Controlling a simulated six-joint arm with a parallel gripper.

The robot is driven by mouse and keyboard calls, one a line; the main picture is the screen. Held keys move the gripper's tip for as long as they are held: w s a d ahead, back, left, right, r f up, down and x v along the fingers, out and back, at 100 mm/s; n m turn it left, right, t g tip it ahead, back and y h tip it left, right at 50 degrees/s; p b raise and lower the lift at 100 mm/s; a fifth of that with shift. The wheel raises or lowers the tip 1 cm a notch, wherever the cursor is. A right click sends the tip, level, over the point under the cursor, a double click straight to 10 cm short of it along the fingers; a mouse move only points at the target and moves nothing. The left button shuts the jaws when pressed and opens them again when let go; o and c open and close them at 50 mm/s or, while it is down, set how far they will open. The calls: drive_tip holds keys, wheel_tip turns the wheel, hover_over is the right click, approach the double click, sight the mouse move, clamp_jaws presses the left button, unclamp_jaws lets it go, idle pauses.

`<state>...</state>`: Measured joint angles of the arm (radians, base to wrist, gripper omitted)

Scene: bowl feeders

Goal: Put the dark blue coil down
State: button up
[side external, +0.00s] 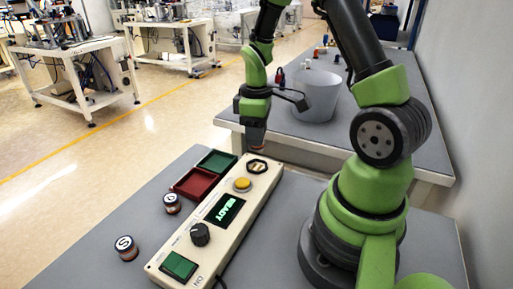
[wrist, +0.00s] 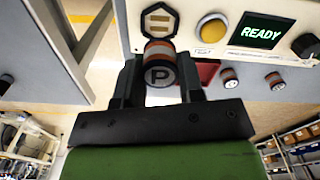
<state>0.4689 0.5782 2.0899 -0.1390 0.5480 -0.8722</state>
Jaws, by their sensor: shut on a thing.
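My gripper (side external: 255,138) points down near the far end of the cream control box (side external: 185,252), by its black-and-cream hexagonal holder (side external: 257,166). In the wrist view my gripper (wrist: 160,85) is shut on a coil (wrist: 158,72) with a dark end marked P in a white ring and an orange band. Its exact shade is hard to tell. In that view the coil is just below the hexagonal holder (wrist: 160,20) and overlaps its edge; I cannot tell whether they touch. In the side view the jaws mostly hide the coil.
The box carries a yellow button (side external: 242,184), a READY screen (side external: 225,210), a black knob (side external: 200,234) and a green panel (side external: 179,266). Beside it are a red tray (side external: 191,184), a green tray (side external: 217,162) and two coils (side external: 171,203) (side external: 126,248). A grey bucket (side external: 315,100) stands behind.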

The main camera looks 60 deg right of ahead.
drive_tip(key=r, duration=0.1)
drive_tip(key=w+r, duration=0.1)
drive_tip(key=r, duration=0.1)
drive_tip(key=shift+w+d+r, duration=0.1)
drive_tip(key=shift+r, duration=0.05)
hover_over(217, 164)
wheel_tip(217, 164, down, 2)
drive_tip(key=f, duration=0.1)
wheel_tip(217, 164, down, 10)
drive_tip(key=shift+r, duration=0.1)
drive_tip(key=o, duration=0.9)
